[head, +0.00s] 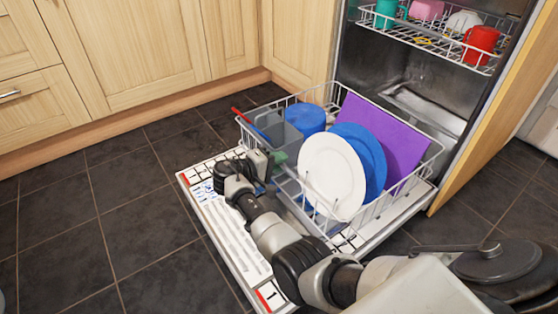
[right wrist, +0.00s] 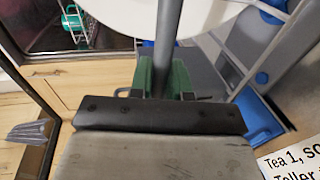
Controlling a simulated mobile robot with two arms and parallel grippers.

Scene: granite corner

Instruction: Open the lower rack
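The lower rack (head: 399,194), a white wire basket, is pulled out of the dishwasher over its lowered door (head: 228,226). It holds a white plate, a blue plate, a purple board, a blue cup and a grey cutlery basket. My right gripper (head: 275,160) is at the rack's front side. In the right wrist view its green fingertips (right wrist: 164,78) sit on both sides of a grey bar (right wrist: 168,45), which looks like part of the rack, and appear closed on it. The arm hides part of the rack's front. My left gripper is not in view.
The upper rack (head: 425,42) with cups is inside the dishwasher (head: 412,90). Wooden cabinets (head: 130,45) stand at the back left. A wooden panel (head: 500,110) edges the machine's right side. Dark tiled floor (head: 100,220) is clear on the left.

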